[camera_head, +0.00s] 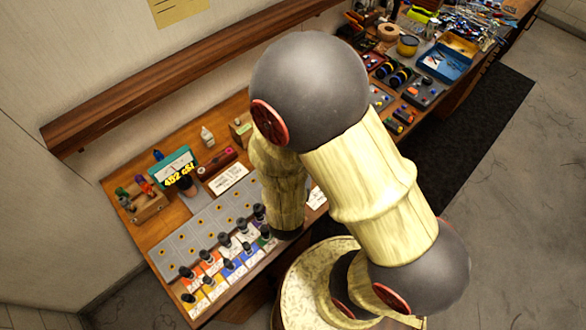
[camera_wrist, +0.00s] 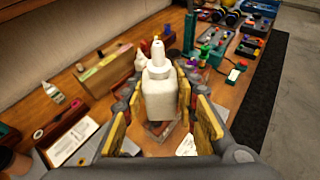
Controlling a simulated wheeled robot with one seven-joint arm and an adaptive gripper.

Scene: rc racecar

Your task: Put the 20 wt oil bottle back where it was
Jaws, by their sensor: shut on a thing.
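In the wrist view a white bottle (camera_wrist: 158,98) with a pointed nozzle stands upright between the fingers of my gripper (camera_wrist: 150,110), which is shut on it. No label shows on the side facing the camera, so I cannot read whether it is the 20 wt oil. A dark reddish, flat piece shows under or behind its lower part; I cannot tell whether the bottle touches it. In the head view my arm hides my gripper and this bottle. Another small white bottle (camera_head: 207,137) stands at the back of the bench, also in the wrist view (camera_wrist: 54,93).
Several dark-capped bottles with coloured labels (camera_head: 228,264) stand in rows at the bench's front left. A wooden box (camera_wrist: 108,72) is left of the held bottle. A teal tool (camera_wrist: 190,35) and coloured parts lie beyond. A wooden shelf (camera_head: 180,80) runs along the wall.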

